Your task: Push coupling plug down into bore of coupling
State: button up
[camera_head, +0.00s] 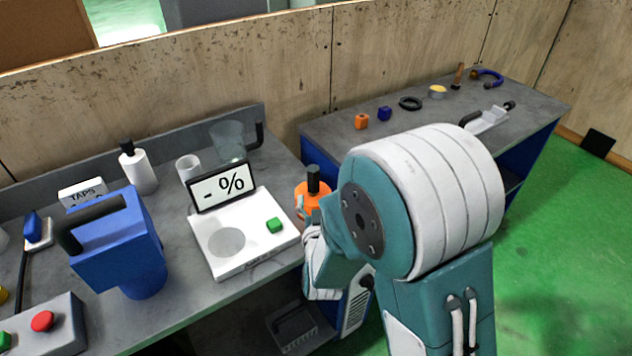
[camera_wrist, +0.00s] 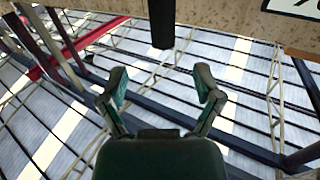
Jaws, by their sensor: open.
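An orange, rounded body (camera_head: 301,196) stands at the bench's right end, partly hidden behind my arm in the head view. A black cylinder (camera_head: 313,180) stands upright from it; these look like the coupling and its plug, but I cannot be sure. The bore is not visible. In the wrist view a dark cylinder (camera_wrist: 162,25), likely the same one, hangs from the top edge, beyond the fingertips. My gripper (camera_wrist: 160,74) is open, with its two green fingers spread and nothing between them. In the head view it is mostly hidden by my arm, close to the orange body.
A white scale (camera_head: 262,250) with a green cube (camera_head: 275,226) and a display sign (camera_head: 221,186) stands left of the orange body. A blue device (camera_head: 120,245) is farther left. A second bench (camera_head: 440,118) holds small parts. The wrist view faces roof beams.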

aim_at(312, 180)
jog(key=w, duration=0.6)
jog(key=w+a, duration=0.1)
jog(key=w, duration=0.1)
jog(key=shift+a+f, duration=0.1)
jog(key=shift+f, duration=0.15)
jog(key=shift+w, duration=0.5)
grip_shut()
